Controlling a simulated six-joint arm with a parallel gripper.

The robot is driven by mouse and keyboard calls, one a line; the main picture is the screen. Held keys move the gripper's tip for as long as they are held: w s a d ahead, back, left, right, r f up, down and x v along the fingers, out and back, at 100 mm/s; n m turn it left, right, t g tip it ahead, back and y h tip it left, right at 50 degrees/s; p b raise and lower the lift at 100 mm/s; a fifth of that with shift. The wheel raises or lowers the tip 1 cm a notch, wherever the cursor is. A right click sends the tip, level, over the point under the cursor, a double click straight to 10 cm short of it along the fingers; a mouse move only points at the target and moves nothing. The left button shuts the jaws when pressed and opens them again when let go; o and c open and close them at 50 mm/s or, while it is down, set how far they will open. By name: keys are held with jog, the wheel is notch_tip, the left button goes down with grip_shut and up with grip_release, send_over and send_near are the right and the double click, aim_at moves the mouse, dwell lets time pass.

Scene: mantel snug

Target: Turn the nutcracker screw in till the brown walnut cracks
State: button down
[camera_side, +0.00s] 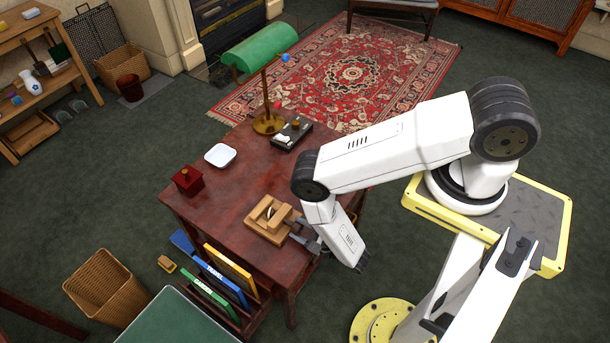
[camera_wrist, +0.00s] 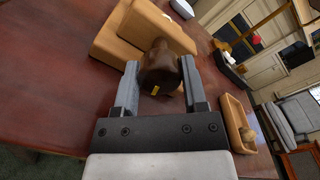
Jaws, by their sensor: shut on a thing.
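The wooden nutcracker (camera_side: 262,229) sits on the dark red desk; its tan block (camera_wrist: 115,45) is ahead of my fingers in the wrist view. My gripper (camera_side: 299,232) is at its right side in the side view. In the wrist view my gripper (camera_wrist: 160,68) is shut on the dark brown screw knob (camera_wrist: 158,62), with one finger on each side. A small yellow mark shows on the knob's near face. I cannot make out the walnut clearly; the knob blocks the wrist view, and the opening in the frame is small and dark in the side view.
The desk (camera_side: 225,215) also holds a white dish (camera_side: 220,155), a red box (camera_side: 187,181), a green lamp (camera_side: 262,50) and a dark tray (camera_side: 291,134). A wooden tray (camera_wrist: 236,120) lies right of my fingers.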

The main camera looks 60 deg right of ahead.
jog(key=shift+s+a+m, duration=0.1)
jog(key=shift+m, duration=0.3)
jog(key=shift+c, duration=0.7)
grip_release()
jog(key=s, duration=0.7)
jog(key=shift+s, duration=0.3)
jog(key=shift+d+r, duration=0.1)
jog(key=shift+d, duration=0.1)
